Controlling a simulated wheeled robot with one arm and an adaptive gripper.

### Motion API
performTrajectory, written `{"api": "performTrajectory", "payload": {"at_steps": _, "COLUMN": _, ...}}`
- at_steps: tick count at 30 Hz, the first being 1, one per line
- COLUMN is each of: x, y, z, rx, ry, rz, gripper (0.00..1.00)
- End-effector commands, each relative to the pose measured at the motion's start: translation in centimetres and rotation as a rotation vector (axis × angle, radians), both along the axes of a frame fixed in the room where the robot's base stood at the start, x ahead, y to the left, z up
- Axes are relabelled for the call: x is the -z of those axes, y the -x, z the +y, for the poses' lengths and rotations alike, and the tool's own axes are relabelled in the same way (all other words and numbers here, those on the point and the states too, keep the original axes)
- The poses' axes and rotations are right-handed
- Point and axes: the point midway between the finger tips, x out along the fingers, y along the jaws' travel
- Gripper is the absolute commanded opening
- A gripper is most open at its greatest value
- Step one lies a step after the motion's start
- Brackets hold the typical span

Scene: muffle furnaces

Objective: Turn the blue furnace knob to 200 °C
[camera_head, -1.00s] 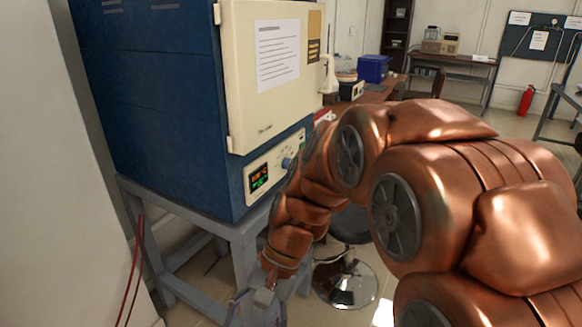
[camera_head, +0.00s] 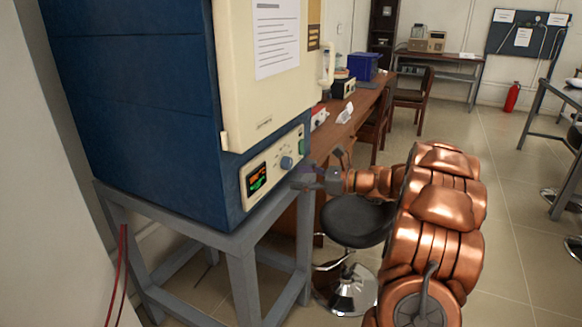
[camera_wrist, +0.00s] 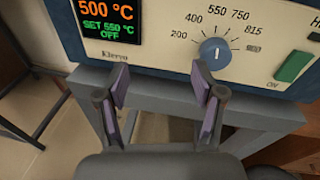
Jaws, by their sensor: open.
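The blue furnace (camera_head: 140,110) with a cream door stands at the left in the head view. Its knob (camera_head: 286,162) is on the lower front panel. In the wrist view the blue-grey knob (camera_wrist: 214,51) sits above right of the jaws, its white mark pointing up towards 550 on the dial. The 200 label (camera_wrist: 180,36) is left of it. The display (camera_wrist: 106,22) reads 500 °C, SET 550 °C, OFF. My gripper (camera_wrist: 158,86) is open and empty, apart from the knob, in front of and below the panel. In the head view my gripper (camera_head: 308,178) is right of the knob.
A green switch (camera_wrist: 294,65) marked ON is right of the knob. The furnace rests on a grey metal stand (camera_head: 235,243). A black stool (camera_head: 355,220) stands beneath my arm. A wooden bench (camera_head: 345,125) runs behind the furnace, with open floor to the right.

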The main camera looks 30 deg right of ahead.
Motion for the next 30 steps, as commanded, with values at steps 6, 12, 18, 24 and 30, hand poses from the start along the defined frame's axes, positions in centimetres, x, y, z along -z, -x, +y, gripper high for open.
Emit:
{"api": "performTrajectory", "payload": {"at_steps": 6, "x": 0.7, "y": 0.0, "z": -6.4, "rx": 0.125, "ry": -0.100, "rz": -0.027, "gripper": 0.68}}
{"api": "performTrajectory", "payload": {"at_steps": 12, "x": 0.6, "y": -0.8, "z": -6.9, "rx": 0.145, "ry": -0.116, "rz": -0.034, "gripper": 0.68}}
{"api": "performTrajectory", "payload": {"at_steps": 18, "x": 0.6, "y": -3.3, "z": -5.2, "rx": 0.141, "ry": -0.114, "rz": -0.032, "gripper": 0.68}}
{"api": "performTrajectory", "payload": {"at_steps": 24, "x": 0.6, "y": -5.5, "z": -3.9, "rx": 0.141, "ry": -0.113, "rz": -0.033, "gripper": 0.68}}
{"api": "performTrajectory", "payload": {"at_steps": 30, "x": 0.6, "y": -6.5, "z": -3.1, "rx": 0.139, "ry": -0.113, "rz": -0.033, "gripper": 0.68}}
